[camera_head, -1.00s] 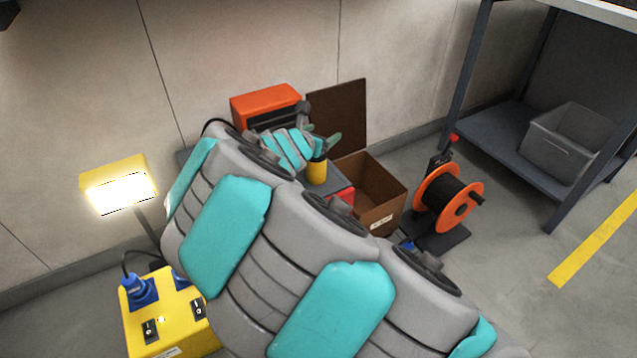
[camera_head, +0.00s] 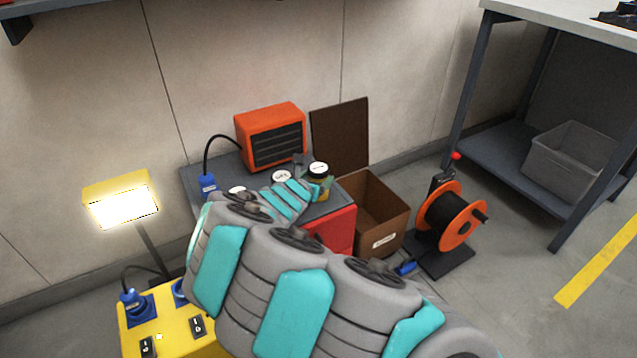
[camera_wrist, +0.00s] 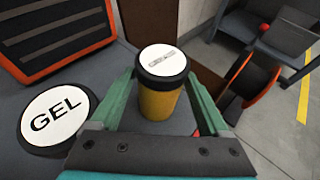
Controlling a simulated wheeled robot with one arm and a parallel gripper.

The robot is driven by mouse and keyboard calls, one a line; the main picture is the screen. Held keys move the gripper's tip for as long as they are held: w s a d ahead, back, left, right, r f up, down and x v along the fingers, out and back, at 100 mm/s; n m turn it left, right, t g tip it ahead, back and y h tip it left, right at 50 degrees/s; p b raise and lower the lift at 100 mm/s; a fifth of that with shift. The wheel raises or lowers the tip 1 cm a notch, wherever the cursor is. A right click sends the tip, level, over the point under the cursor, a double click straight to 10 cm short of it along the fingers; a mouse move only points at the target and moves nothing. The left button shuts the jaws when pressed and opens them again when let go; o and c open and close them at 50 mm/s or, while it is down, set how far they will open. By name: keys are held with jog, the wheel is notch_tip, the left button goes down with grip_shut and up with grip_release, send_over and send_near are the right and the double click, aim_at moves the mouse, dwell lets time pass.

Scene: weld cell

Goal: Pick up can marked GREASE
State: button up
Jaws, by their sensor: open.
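A yellow can (camera_wrist: 159,103) with a black lid and white label stands upright between the fingers of my gripper (camera_wrist: 160,80) in the wrist view. The jaws are open around it, and I cannot tell whether either finger touches it. Its label marking is too foreshortened to read. The same can (camera_head: 318,170) shows at the right end of the grey bench in the head view, partly hidden by my gripper. A can marked GEL (camera_wrist: 58,117) stands left of my gripper in the wrist view. No marking GREASE is readable in either view.
The grey bench (camera_head: 204,178) also bears an orange heater-like box (camera_head: 270,137) and more white-lidded cans. A brown open box (camera_head: 382,213) and an orange reel (camera_head: 450,216) stand to the right. A yellow box with a lit lamp (camera_head: 122,208) stands at left.

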jog(key=shift+x, duration=2.3)
grip_shut()
